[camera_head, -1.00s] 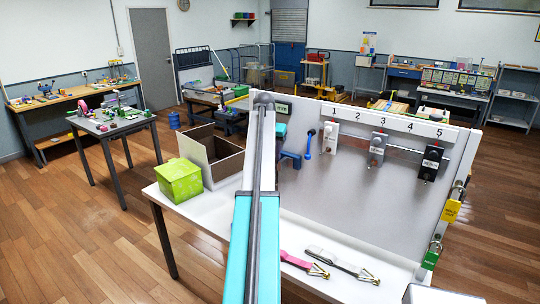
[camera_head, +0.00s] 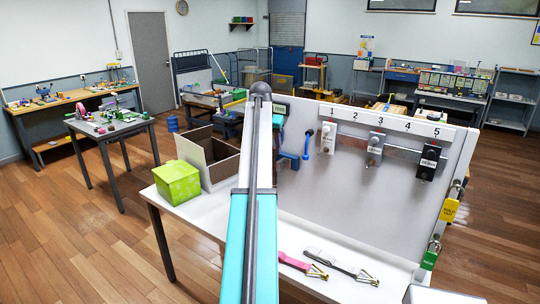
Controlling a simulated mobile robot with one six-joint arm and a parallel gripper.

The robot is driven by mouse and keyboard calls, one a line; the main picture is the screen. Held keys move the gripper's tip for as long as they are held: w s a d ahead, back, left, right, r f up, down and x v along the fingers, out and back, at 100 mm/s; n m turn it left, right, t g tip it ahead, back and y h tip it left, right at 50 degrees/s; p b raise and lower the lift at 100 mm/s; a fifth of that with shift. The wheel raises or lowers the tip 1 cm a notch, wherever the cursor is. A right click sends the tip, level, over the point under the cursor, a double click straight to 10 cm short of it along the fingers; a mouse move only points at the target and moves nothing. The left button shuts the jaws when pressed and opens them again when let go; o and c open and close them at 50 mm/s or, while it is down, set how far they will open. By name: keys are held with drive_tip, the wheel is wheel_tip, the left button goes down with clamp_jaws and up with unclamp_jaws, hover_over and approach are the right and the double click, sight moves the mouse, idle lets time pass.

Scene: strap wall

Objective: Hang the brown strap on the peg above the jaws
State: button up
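I cannot make out a brown strap. Numbered positions 1 to 5 run along the top of the grey board (camera_head: 385,195). Hanging pieces show below numbers 1 (camera_head: 328,139), 3 (camera_head: 374,150) and 5 (camera_head: 428,161). I cannot identify the jaws or the peg above them; my raised teal arm covers the board's left part. My gripper does not show clearly; it may be hidden behind the arm.
A lime-green box (camera_head: 177,182) and an open cardboard box (camera_head: 212,160) stand on the white table (camera_head: 365,236), left of my arm. A blue item (camera_head: 308,144) is at the board's left. Yellow (camera_head: 449,210) and green (camera_head: 429,260) tags hang at its right edge.

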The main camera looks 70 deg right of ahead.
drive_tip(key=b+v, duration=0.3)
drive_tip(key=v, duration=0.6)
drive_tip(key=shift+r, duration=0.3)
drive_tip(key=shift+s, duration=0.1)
